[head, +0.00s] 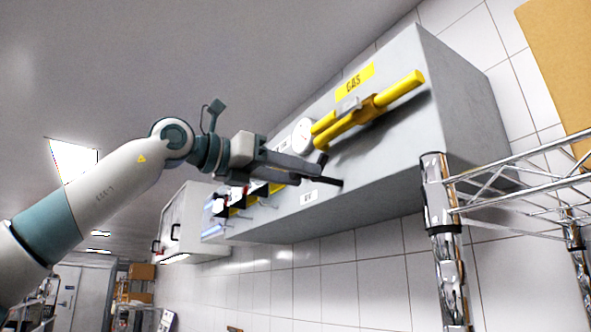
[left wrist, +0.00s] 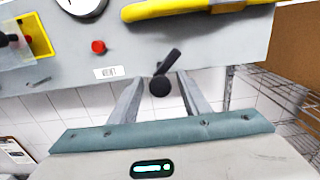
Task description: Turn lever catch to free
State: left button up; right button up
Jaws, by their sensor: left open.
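A small black lever (left wrist: 168,63) with a round black knob (left wrist: 160,87) stands on the face of a grey panel box (left wrist: 210,55). In the left wrist view the lever leans up and to the right. My left gripper (left wrist: 160,76) is open, with one finger on each side of the lever and knob; I cannot tell whether either finger touches them. In the head view my left gripper (head: 330,174) reaches the lower edge of the grey box (head: 400,170), and its fingers partly hide the lever. My right gripper is not in view.
A yellow handle (head: 375,108) under a GAS label (head: 355,82) and a white gauge (head: 302,135) are close above the gripper. A red button (left wrist: 98,47) is left of the lever. A chrome wire rack (head: 440,215) stands at the right.

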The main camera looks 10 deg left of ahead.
pick_arm(q)
jog(key=c, duration=1)
jog(key=shift+c, duration=0.2)
